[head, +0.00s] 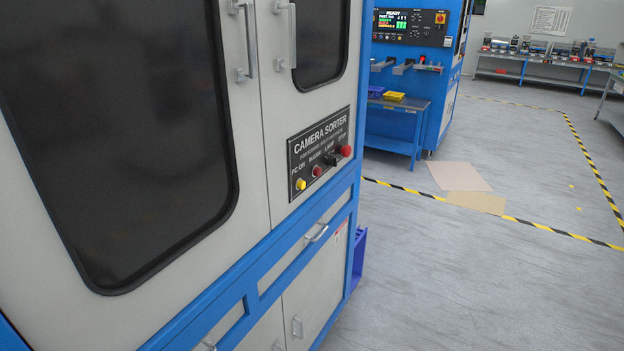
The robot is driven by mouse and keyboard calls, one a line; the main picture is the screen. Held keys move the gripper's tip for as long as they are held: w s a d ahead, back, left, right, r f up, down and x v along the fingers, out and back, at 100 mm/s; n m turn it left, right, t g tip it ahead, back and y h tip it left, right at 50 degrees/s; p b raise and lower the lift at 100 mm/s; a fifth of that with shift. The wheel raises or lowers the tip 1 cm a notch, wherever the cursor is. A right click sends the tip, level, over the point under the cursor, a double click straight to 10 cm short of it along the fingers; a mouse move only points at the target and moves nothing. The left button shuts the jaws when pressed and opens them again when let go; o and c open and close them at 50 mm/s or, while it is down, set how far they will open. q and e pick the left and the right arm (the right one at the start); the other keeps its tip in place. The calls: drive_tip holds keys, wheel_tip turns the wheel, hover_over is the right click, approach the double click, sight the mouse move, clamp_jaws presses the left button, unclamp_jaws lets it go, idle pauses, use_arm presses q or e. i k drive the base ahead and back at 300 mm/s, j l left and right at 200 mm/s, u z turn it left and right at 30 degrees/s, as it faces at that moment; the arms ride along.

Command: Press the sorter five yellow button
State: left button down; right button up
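A large grey and blue sorter cabinet (245,155) fills the left half of the head view. Its black panel (320,150) reads "CAMERA SORTER". A small yellow button (300,184) sits at the panel's lower left, under the label "PC ON". To its right are a red button (317,171), a black knob (332,160) and a larger red button (346,151). I cannot read the number five on this machine. Neither of my grippers shows in the view.
Door handles (247,40) and a drawer handle (318,232) stick out from the cabinet. A purple bin (358,258) stands by its right side. A second blue machine (415,60) with a small table (395,130) stands behind. The grey floor (470,280) to the right is clear.

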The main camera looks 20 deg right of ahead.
sight(302, 185)
drive_tip(key=i+l, duration=0.1)
drive_tip(key=l, duration=0.4)
drive_tip(key=i+l, duration=0.15)
drive_tip(key=l, duration=0.35)
drive_tip(key=i+l, duration=0.1)
drive_tip(key=l, duration=0.4)
drive_tip(key=i+l, duration=0.1)
drive_tip(key=l, duration=0.45)
drive_tip(key=i+l+u, duration=0.1)
drive_tip(key=l, duration=0.4)
